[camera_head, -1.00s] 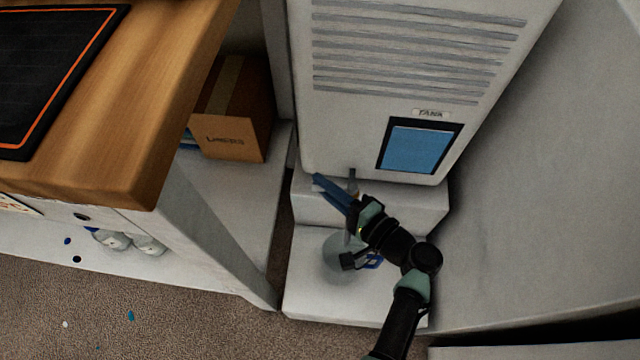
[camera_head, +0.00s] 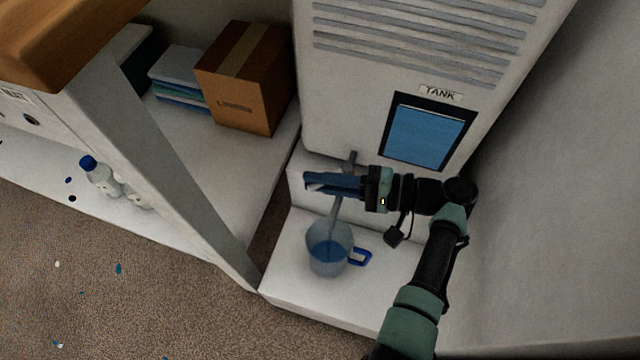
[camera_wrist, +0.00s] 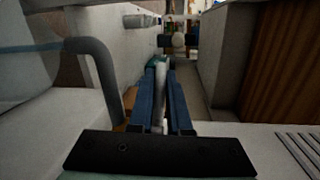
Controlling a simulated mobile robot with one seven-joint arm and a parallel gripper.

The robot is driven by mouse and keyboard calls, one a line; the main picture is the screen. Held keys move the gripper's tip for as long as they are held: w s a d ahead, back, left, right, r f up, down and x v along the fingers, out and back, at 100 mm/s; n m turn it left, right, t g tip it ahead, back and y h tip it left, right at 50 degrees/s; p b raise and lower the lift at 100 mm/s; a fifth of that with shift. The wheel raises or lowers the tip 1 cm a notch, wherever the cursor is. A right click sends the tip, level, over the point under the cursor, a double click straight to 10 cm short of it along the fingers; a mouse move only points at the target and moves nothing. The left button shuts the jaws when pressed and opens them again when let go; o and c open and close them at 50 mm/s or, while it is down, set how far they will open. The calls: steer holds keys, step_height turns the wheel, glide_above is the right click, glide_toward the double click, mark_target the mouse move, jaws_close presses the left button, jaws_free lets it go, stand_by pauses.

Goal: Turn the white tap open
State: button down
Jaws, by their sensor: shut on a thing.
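The tank (camera_head: 400,60) is a large white housing with a blue window. A grey tap stem (camera_head: 352,160) stands at its lower front, mostly hidden behind my gripper. My gripper (camera_head: 322,183) lies roughly level across it, fingers pointing left. In the wrist view, the jaws (camera_wrist: 160,95) are shut around a pale lever (camera_wrist: 160,80), the tap's handle. The curved grey spout (camera_wrist: 95,70) is left of them, with a bluish stream (camera_wrist: 35,46) at its mouth. Below, a clear jug (camera_head: 328,248) with a blue handle holds some blue liquid; a pale stream (camera_head: 336,213) runs down into it.
The jug stands on a white step (camera_head: 330,300). To the left are a shelf post (camera_head: 160,170), a cardboard box (camera_head: 240,85) and a stack of books (camera_head: 180,80). Bottles (camera_head: 100,178) stand further left. A grey wall (camera_head: 570,200) bounds the right side.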

steer(key=shift+s+d+n+g+b, duration=0.2)
steer(key=shift+n+g+b, duration=0.3)
steer(key=shift+g, duration=0.2)
steer(key=shift+s+d+n+g+b, duration=0.1)
steer(key=shift+s+n+g+b, duration=0.1)
steer(key=shift+n+g+b, duration=0.4)
steer(key=shift+g, duration=0.3)
steer(key=c, duration=0.9)
jaws_free()
steer(key=shift+r, duration=0.1)
